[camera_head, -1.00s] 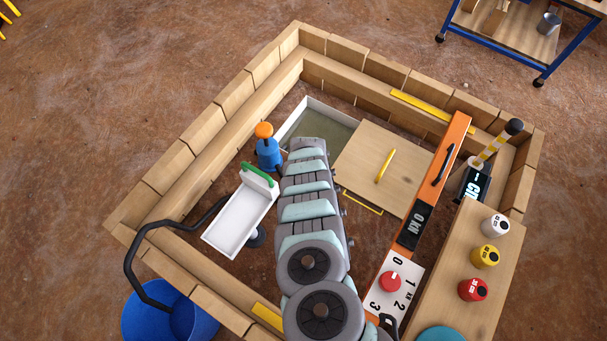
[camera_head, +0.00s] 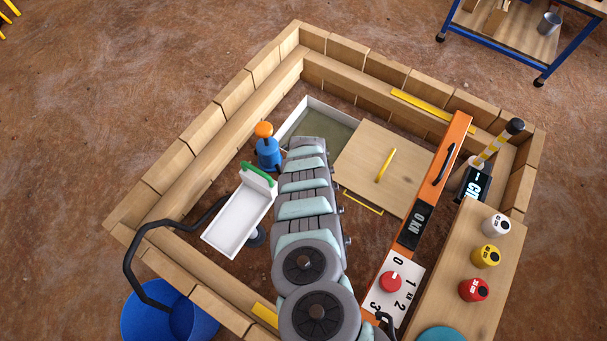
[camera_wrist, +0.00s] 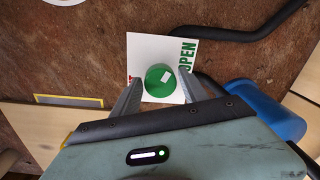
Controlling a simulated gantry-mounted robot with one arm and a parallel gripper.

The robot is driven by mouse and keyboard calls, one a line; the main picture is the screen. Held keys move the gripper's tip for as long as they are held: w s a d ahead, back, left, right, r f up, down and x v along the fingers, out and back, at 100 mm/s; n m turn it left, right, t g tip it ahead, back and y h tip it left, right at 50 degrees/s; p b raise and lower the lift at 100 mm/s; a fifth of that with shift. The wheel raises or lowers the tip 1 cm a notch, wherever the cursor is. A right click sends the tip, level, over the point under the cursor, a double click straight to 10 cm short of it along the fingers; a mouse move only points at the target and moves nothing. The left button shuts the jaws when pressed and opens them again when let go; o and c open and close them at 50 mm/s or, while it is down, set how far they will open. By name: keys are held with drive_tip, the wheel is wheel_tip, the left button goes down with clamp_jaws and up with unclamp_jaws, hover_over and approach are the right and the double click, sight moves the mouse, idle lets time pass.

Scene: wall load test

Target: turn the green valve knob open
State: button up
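In the wrist view, the round green valve knob (camera_wrist: 160,80) sits on a white square plate (camera_wrist: 147,48). A pale mark shows on the knob's right part. Green letters reading OPEN run along the plate's right side, and part of a red letter shows at its left edge. My gripper (camera_wrist: 158,88) is open, with one finger to the left of the knob and one to the right. Gaps show between the fingers and the knob; I cannot tell the depth between them. In the head view, the knob and the gripper are not visible.
Wooden block walls (camera_head: 230,97) surround the pit. A blue and orange bottle-like object (camera_head: 268,152) stands near a white tray (camera_head: 240,222).

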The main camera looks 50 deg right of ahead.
drive_tip(key=shift+o, duration=1)
wheel_tip(320, 180, up, 11)
drive_tip(key=p, duration=0.4)
drive_tip(key=shift+s+p, duration=0.15)
drive_tip(key=shift+p, duration=0.2)
drive_tip(key=shift+f, duration=0.1)
